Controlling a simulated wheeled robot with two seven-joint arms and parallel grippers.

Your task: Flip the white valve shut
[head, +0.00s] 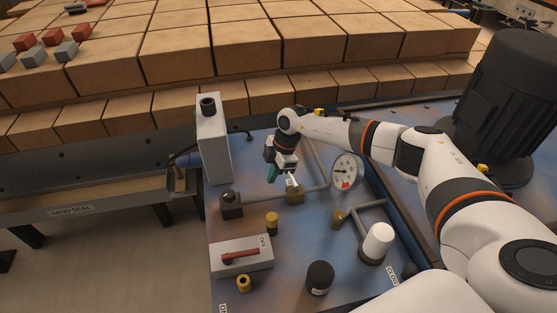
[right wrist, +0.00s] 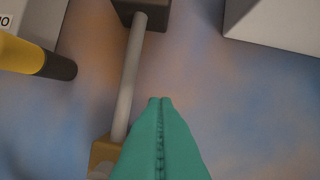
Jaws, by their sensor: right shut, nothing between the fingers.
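A brass valve body (head: 295,196) sits on a grey pipe on the blue panel, with a small white piece (head: 292,182) at its top that looks like its handle. My right gripper (head: 272,174) is just left of and above it, teal fingers pointing down, shut and empty. In the right wrist view, the closed fingers (right wrist: 161,102) are over bare panel, right of the pipe (right wrist: 131,75). The brass body (right wrist: 103,155) is at lower left there, partly hidden by the fingers; its handle cannot be made out. My left gripper is not in view.
Nearby stand a dark block (head: 231,207), a gauge (head: 346,170), a second brass fitting (head: 338,219), a white cylinder (head: 377,240), a black cylinder (head: 319,278) and a red-lever switch box (head: 241,258). A tall grey box (head: 213,145) rises behind left. Bricks fill the back.

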